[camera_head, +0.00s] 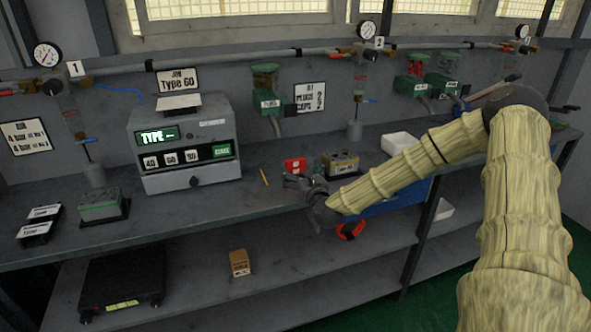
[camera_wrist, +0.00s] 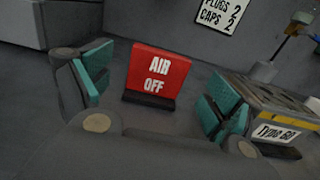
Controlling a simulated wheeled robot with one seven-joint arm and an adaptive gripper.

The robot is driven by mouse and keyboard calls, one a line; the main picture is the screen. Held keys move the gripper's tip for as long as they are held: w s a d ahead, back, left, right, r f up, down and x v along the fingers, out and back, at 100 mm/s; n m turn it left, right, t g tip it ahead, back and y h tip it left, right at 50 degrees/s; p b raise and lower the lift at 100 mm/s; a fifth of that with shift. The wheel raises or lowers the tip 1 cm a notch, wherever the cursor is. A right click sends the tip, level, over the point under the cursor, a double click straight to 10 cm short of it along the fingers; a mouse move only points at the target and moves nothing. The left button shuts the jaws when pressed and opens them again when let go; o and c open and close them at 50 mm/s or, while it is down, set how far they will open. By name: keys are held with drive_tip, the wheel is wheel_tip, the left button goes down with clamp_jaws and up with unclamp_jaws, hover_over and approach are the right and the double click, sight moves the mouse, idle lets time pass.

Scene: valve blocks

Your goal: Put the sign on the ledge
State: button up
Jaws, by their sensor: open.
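The red sign (camera_head: 294,166) with a dark base stands upright on the workbench. In the wrist view the red sign (camera_wrist: 157,73) reads "AIR OFF" and faces me. My gripper (camera_head: 304,184) is open just in front of it; in the wrist view my gripper (camera_wrist: 157,95) has its teal pads on either side of the sign, with gaps at both sides.
A white tray (camera_head: 400,143) is right. Pipes and gauges (camera_head: 47,55) line the wall.

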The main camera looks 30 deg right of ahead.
sight(296, 164)
drive_tip(key=shift+p+x, duration=0.5)
drive_tip(key=shift+x, duration=1.9)
drive_tip(key=c, duration=1.2)
drive_tip(key=shift+r, duration=0.15)
drive_tip(key=shift+c, duration=0.2)
